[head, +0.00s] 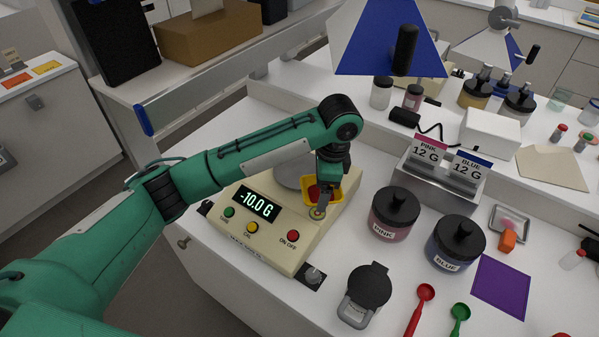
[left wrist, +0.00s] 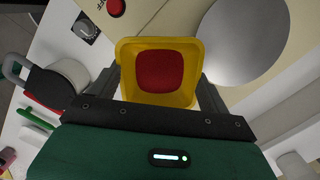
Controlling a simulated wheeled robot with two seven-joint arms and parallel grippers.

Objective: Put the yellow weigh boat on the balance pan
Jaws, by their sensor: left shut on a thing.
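The yellow weigh boat (head: 334,192) has a red inside bottom. My left gripper (head: 326,186) is shut on it and holds it over the front right part of the cream balance (head: 262,242). In the left wrist view the weigh boat (left wrist: 122,52) sits between the two fingers, level with the camera's look from above. The round grey balance pan (head: 284,172) is just behind and left of the boat, partly hidden by my arm; it shows bare in the left wrist view (left wrist: 245,40). The display reads -10.0 G. My right gripper is not in view.
Jars labelled PINK (head: 393,217) and BLUE (head: 455,245) stand right of the balance. A dark-lidded container (head: 366,290), a red scoop (head: 420,305) and a green scoop (head: 458,316) lie in front. A metal rack with two cards (head: 440,180) stands behind the jars.

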